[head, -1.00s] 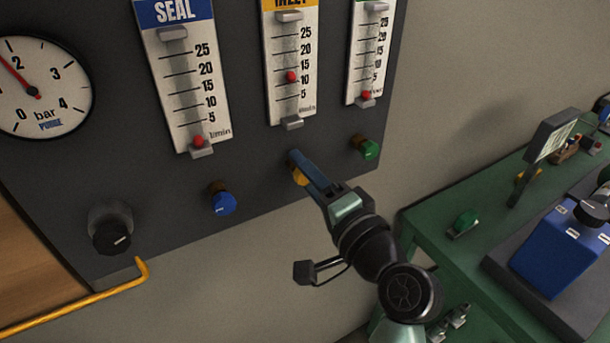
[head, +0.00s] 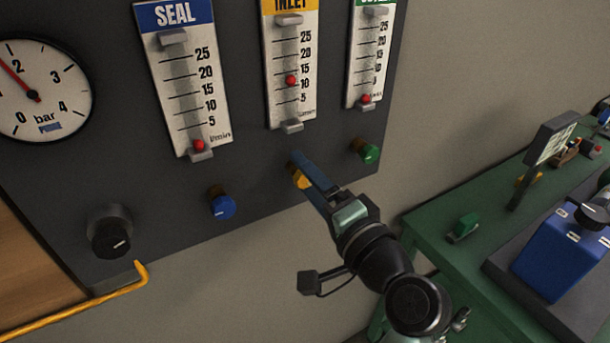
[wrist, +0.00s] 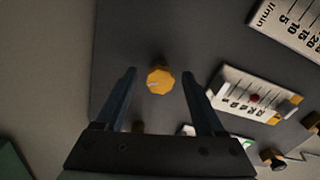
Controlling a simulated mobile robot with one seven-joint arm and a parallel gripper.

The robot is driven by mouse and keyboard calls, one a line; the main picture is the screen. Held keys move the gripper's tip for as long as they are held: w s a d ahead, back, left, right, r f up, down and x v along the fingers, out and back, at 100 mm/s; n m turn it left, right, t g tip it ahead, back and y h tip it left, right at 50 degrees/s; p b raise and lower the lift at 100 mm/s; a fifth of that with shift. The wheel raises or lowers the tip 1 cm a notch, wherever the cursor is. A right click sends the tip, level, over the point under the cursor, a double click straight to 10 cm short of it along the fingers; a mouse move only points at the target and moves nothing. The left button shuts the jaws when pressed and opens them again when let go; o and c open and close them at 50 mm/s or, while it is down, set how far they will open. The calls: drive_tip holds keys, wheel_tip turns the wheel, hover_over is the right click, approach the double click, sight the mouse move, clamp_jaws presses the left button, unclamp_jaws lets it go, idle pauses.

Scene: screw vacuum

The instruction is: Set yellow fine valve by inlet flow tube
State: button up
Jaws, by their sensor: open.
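The yellow fine valve knob (head: 300,181) sits on the dark panel below the INLET flow tube (head: 290,103). The tube's red ball (head: 291,80) stands between 10 and 15, nearer 10. My gripper (head: 298,162) is at the yellow knob, and its near finger partly covers it in the head view. In the wrist view the yellow knob (wrist: 160,82) shows whole, with a pale pointer mark to its left. My open gripper (wrist: 159,73) has one finger on each side of it, with visible gaps.
A blue knob (head: 222,206) lies left of the yellow one, below the SEAL tube (head: 185,90). A green knob (head: 369,154) sits close on the right. A black knob (head: 110,238) and a yellow pipe (head: 100,295) are lower left. A green bench (head: 440,220) stands right.

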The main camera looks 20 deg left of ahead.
drive_tip(key=b+v, duration=0.1)
drive_tip(key=v, duration=1.1)
drive_tip(key=w+d+r+n+t+h+p, duration=0.1)
drive_tip(key=w+r+n+t+h+p, duration=0.2)
drive_tip(key=r, duration=0.6)
drive_tip(key=w+d+r+t+h+p, duration=0.1)
drive_tip(key=w+r+t+h, duration=0.2)
drive_tip(key=r, duration=0.6)
drive_tip(key=s+d+r+n+t+h+p, duration=0.1)
drive_tip(key=s+r+t+h, duration=0.3)
drive_tip(key=r, duration=0.7)
drive_tip(key=s+d+r+t+h+p, duration=0.2)
drive_tip(key=s+r+t, duration=0.4)
drive_tip(key=r, duration=0.6)
drive_tip(key=shift+s+d+r+n+h+p, duration=0.25)
drive_tip(key=shift+s+d+n+h+p, duration=0.25)
drive_tip(key=shift+h, duration=0.6)
drive_tip(key=shift+d, duration=0.1)
